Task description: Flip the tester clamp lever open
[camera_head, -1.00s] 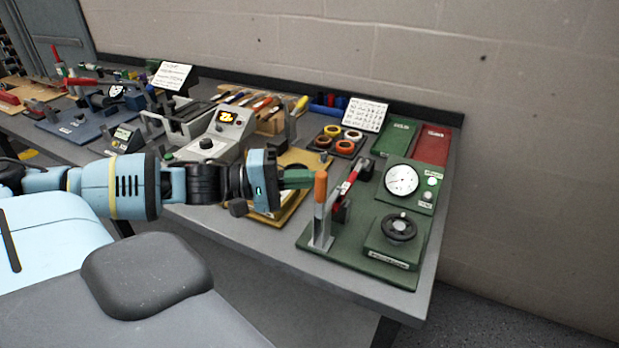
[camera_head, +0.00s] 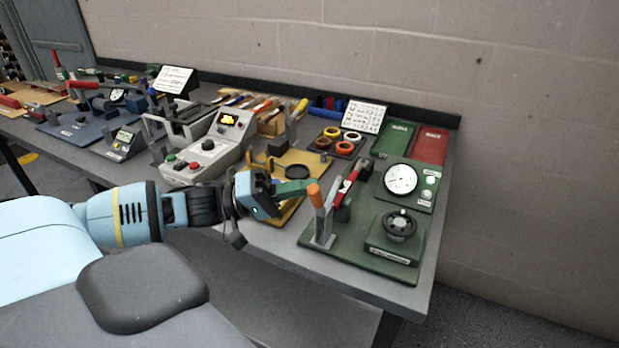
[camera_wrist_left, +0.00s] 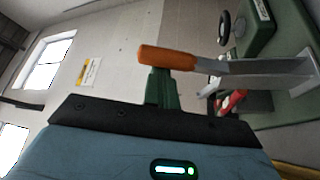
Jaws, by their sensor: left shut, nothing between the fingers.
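The tester clamp lever (camera_head: 317,200) has an orange grip on a grey metal arm and stands up, leaning slightly left, at the left edge of the green tester base (camera_head: 375,272). My left gripper (camera_head: 306,189) comes in from the left, its green fingers shut and empty, at the lever's orange grip. In the left wrist view the orange grip (camera_wrist_left: 168,58) lies across the tips of the green fingers (camera_wrist_left: 161,88), touching or very close. A red and dark clamp part (camera_head: 347,190) stands just behind the lever. My right gripper is not in view.
The green base also carries a round gauge (camera_head: 401,180) and a black handwheel (camera_head: 398,226). A grey box with a lit display (camera_head: 213,145) and a yellow board (camera_head: 300,162) lie to the left. A wall closes off the right side.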

